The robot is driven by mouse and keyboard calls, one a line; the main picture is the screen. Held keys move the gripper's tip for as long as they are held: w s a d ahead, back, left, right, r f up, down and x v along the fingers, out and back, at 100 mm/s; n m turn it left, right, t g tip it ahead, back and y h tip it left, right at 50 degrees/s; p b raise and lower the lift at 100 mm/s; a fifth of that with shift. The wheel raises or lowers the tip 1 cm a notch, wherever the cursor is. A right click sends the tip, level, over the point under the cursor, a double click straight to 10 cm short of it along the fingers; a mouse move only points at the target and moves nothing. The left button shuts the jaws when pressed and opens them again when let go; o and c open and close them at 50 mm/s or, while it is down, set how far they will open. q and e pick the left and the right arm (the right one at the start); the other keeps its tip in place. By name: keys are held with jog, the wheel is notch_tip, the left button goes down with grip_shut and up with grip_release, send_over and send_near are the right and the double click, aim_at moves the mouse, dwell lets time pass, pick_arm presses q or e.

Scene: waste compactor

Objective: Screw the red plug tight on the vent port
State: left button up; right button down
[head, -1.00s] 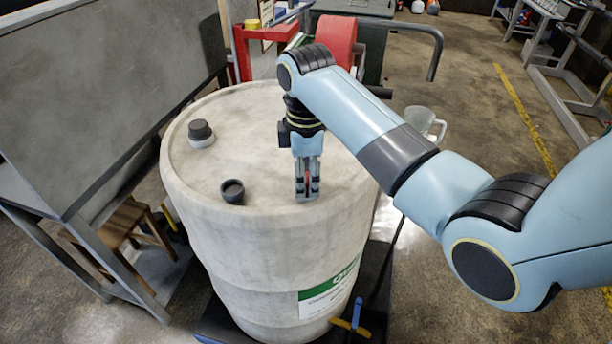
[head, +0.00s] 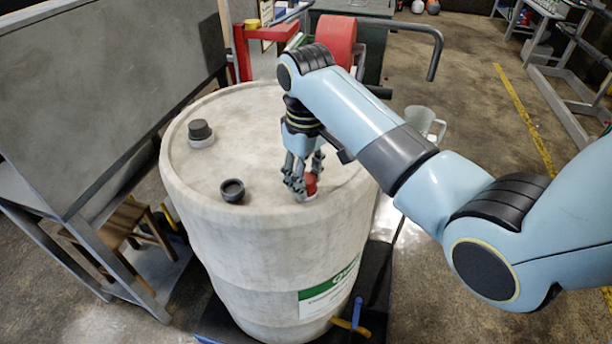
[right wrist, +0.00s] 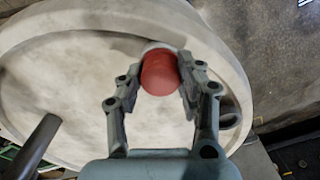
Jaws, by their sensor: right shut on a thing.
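The red plug (head: 310,184) sits on the vent port near the front right edge of the drum top (head: 262,160). In the right wrist view the red plug (right wrist: 160,73) is between the fingers, with a pale rim of the port (right wrist: 158,46) just beyond it. My right gripper (head: 303,186) comes down from above and is shut on the red plug; it also shows in the right wrist view (right wrist: 158,84). The fingers partly hide the plug and port in the head view, so I cannot tell how far the plug is seated. My left gripper is not in view.
A black-capped fitting (head: 200,132) and a dark open cup-like cap (head: 232,190) stand on the drum top to the left. A grey panel (head: 100,85) rises at left. A red hose reel (head: 336,40) and a clear jug (head: 420,122) are behind.

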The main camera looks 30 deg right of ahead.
jog(key=m, duration=0.5)
jog(key=c, duration=0.8)
grip_release()
jog(key=shift+o, duration=0.2)
jog(key=shift+c, duration=0.5)
